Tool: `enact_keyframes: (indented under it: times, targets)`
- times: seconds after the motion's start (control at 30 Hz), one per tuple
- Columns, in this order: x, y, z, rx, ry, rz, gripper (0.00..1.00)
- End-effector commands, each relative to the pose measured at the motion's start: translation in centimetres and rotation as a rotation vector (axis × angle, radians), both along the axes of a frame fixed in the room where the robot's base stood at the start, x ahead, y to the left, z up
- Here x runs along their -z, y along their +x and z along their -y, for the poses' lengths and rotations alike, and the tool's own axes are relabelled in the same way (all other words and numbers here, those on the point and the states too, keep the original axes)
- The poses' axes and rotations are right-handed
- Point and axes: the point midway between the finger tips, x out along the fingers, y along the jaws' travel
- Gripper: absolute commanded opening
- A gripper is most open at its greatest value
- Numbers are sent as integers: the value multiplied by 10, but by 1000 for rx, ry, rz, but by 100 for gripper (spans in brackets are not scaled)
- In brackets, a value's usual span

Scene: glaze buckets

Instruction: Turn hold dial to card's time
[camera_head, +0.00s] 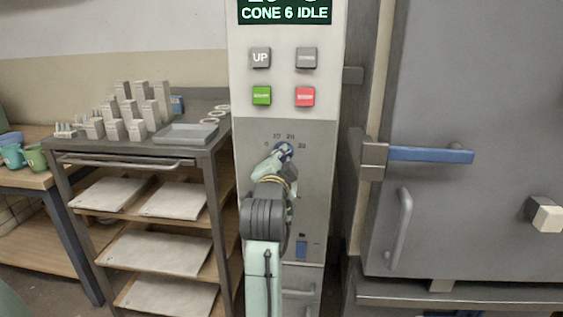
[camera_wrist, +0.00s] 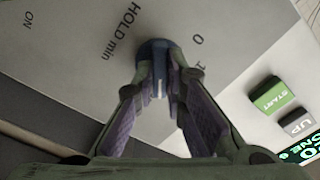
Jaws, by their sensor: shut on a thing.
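The hold dial (camera_head: 285,149) is a small blue knob on the grey lower half of the kiln controller panel (camera_head: 317,160). Numbers are printed around it; about 10 and 20 show above it in the head view, and others are partly hidden. In the wrist view the blue dial (camera_wrist: 154,47) has a pale pointer line, with "HOLD min" and a 0 printed beside it. My gripper (camera_head: 279,158) is shut on the dial, its two purple-padded fingers (camera_wrist: 160,82) on either side of it. The card is not clearly seen.
Above the dial are UP (camera_head: 260,57), a grey button, a green START (camera_head: 261,95) and a red button (camera_head: 305,96). The display (camera_head: 286,12) reads CONE 6 IDLE. A cart (camera_head: 150,150) stands left, the kiln door (camera_head: 480,110) right.

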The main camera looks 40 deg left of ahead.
Motion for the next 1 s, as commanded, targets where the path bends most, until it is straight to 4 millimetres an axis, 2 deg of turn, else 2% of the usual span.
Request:
enact_keyframes:
  times: [0.4, 1.0]
  targets:
    - [2, 0, 0, -1, 181, -114, 0]
    - [1, 0, 0, 0, 214, -135, 0]
